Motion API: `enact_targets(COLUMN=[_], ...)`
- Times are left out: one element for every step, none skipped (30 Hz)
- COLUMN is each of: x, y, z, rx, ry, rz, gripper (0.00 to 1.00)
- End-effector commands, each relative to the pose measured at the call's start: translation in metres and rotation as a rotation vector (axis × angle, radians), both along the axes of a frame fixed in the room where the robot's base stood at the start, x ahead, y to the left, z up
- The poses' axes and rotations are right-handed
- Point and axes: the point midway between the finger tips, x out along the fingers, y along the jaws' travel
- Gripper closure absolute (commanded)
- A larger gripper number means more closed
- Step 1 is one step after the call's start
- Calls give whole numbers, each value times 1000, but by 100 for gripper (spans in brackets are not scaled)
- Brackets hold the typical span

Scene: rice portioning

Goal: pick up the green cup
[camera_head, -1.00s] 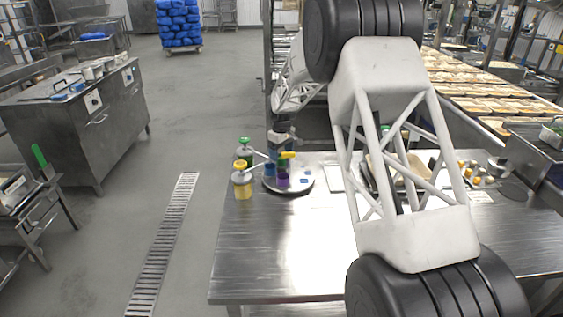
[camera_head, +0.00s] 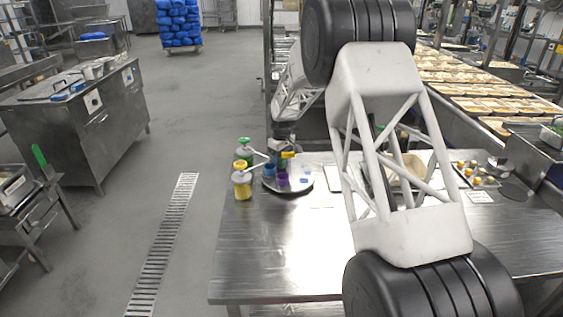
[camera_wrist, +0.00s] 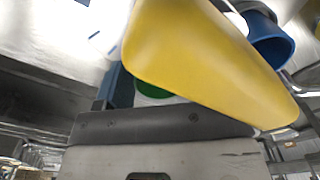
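A round metal tray (camera_head: 300,188) stands at the table's left back, with a blue cup (camera_head: 269,170) and a purple cup (camera_head: 282,180) on it. My gripper (camera_head: 281,150) is just above this tray, beside a yellow piece (camera_head: 288,155). In the wrist view this yellow piece (camera_wrist: 200,60) is large and hides most of the space before the gripper. A small green patch (camera_wrist: 153,91) shows below it, close to the dark palm bar; I cannot tell if it is the green cup. The fingers are mostly hidden, so their opening is unclear. A blue cup (camera_wrist: 268,42) is at upper right.
A green-topped bottle (camera_head: 244,150) and a yellow pump bottle (camera_head: 242,184) stand close to the tray's left. Small yellow items (camera_head: 470,170) lie on the right of the steel table (camera_head: 270,250). The table's front left is clear.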

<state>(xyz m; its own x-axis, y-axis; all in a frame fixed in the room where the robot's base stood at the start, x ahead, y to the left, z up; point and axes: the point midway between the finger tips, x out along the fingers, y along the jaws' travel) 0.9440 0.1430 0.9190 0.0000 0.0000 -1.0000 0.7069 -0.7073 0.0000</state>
Motion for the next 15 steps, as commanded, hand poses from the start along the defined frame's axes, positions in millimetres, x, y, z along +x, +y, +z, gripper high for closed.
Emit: enact_targets(x=[0, 0, 0, 0, 0, 0, 0, 0, 0, 0, 0, 0, 0, 0, 0], y=[0, 0, 0, 0, 0, 0, 0, 0, 0, 0, 0, 0, 0, 0, 0], z=[0, 0, 0, 0, 0, 0, 0, 0, 0, 0, 0, 0, 0, 0, 0], rx=[0, 0, 0, 0, 0, 0, 0, 0, 0, 0, 0, 0, 0, 0, 0], ry=[0, 0, 0, 0, 0, 0, 0, 0, 0, 0, 0, 0, 0, 0, 0], rz=[0, 0, 0, 0, 0, 0, 0, 0, 0, 0, 0, 0, 0, 0, 0], gripper=[45, 50, 56, 60, 65, 71, 76, 76, 77, 77, 77, 77, 77, 77, 77])
